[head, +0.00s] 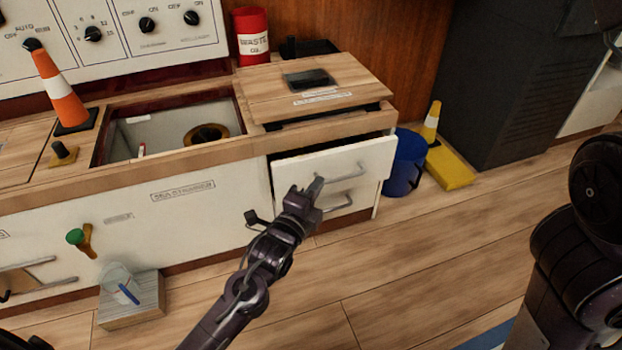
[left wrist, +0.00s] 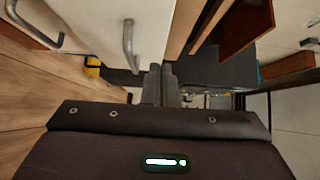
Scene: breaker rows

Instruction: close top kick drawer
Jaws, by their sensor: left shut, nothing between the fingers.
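The top kick drawer (head: 375,160) is the upper white drawer at the right end of the low cabinet, and it stands partly pulled out. Its grey bar handle (head: 342,178) is on the front. My left gripper (head: 313,188) is shut and empty, with its tips in front of the drawer's left part, near the handle's left end. I cannot tell whether they touch the front. In the left wrist view the fingers (left wrist: 161,84) are together, beside a white drawer front (left wrist: 95,22) with a handle (left wrist: 129,46). My right gripper is out of view.
A lower drawer handle (head: 338,204) is just below. A blue bucket (head: 403,165) and a yellow wedge (head: 450,170) stand right of the drawer. The hatch lid (head: 290,85) lies on the cabinet top. A wooden block (head: 135,302) is at lower left.

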